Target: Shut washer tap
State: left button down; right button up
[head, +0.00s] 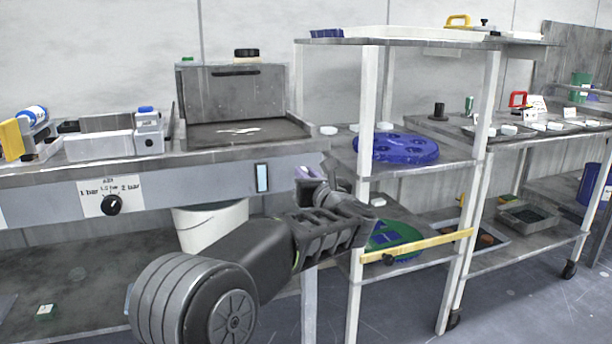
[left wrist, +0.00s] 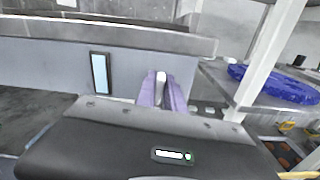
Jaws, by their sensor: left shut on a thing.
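My left gripper (head: 308,173) reaches up to the front right corner of the left bench, its purple fingertips just under the bench edge. In the left wrist view its two purple fingers (left wrist: 162,92) are closed around a slim pale piece (left wrist: 160,78), which looks like the tap's lever. The rest of the tap is hidden by the gripper and wrist, so I cannot tell its angle. Above, on the bench, stands a grey metal basin (head: 240,133) with a raised back panel, possibly the washer. My right gripper is not in view.
A pressure dial (head: 111,205) is on the bench front. A white bucket (head: 210,226) stands below. Close on the right is a white-post rack (head: 366,120) carrying a blue disc (head: 400,149) and, lower, a green disc (head: 392,238) behind a yellow bar (head: 420,245).

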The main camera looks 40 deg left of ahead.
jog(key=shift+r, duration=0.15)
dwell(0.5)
pick_arm(q)
jog(key=m+p, duration=0.3)
jog(key=m, duration=0.2)
jog(key=m+p, duration=0.3)
jog(key=m, duration=0.3)
jog(key=w+f+m+p, duration=0.1)
jog(key=m+p, duration=0.2)
jog(key=m, duration=0.2)
jog(key=shift+d+f+m+p, duration=0.1)
jog(key=shift+d+m+p, duration=0.2)
jog(key=shift+m+p, duration=0.1)
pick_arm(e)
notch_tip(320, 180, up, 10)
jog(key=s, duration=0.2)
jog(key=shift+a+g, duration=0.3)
pick_arm(q)
jog(key=shift+f, duration=0.1)
jog(key=c, duration=1.4)
grip_release()
jog(key=shift+c, duration=0.2)
jog(key=shift+s+d, duration=0.1)
